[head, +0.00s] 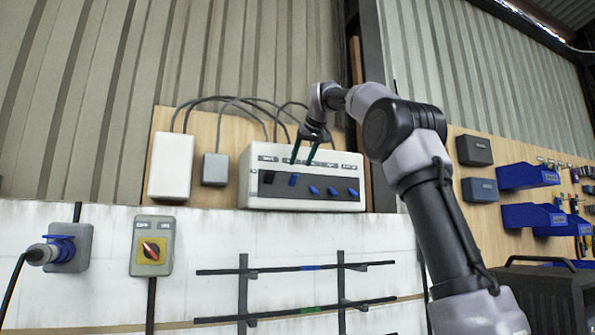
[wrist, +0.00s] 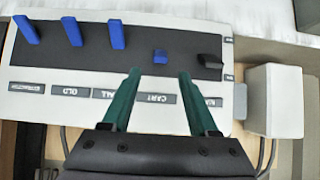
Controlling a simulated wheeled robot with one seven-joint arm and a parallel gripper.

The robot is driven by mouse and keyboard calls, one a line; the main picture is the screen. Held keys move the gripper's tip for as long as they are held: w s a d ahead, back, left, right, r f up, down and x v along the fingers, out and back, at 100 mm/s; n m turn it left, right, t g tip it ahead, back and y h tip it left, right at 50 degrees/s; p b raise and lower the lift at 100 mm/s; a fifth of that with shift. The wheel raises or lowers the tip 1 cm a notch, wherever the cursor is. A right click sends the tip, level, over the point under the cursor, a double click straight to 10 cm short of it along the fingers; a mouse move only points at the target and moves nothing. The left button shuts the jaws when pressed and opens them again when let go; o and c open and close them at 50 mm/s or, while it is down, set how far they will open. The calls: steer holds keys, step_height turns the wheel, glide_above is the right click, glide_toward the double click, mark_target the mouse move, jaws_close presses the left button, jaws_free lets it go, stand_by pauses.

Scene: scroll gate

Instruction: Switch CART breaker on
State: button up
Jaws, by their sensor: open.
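The breaker box (head: 245,185) is a pale panel on the wall with a dark strip of levers; it also shows upside down in the wrist view (wrist: 225,15). The CART lever (head: 293,180) is blue, second from left in the head view. In the wrist view the CART lever (wrist: 160,56) lies just beyond my fingertips, in line with the gap, above its CART label (wrist: 155,98). It looks shorter and set differently from the other blue levers. My gripper (head: 302,161) has dark green fingers, open and empty; it also shows in the wrist view (wrist: 159,76). Contact cannot be told.
A black lever (wrist: 209,61) is close beside CART; three blue levers (wrist: 117,34) are on the other side. Blue bins (head: 527,176) hang right.

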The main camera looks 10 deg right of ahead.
steer(key=shift+v, duration=2.1)
steer(key=s+d+f+m+g, duration=0.1)
steer(key=s+d+f+m, duration=0.1)
steer(key=s+f, duration=1.5)
steer(key=s+d+f+m+g, duration=0.2)
steer(key=s+f+m, duration=0.2)
steer(key=s+f, duration=1.4)
step_height(320, 180, down, 3)
steer(key=shift+f, duration=0.2)
steer(key=shift+d, duration=0.1)
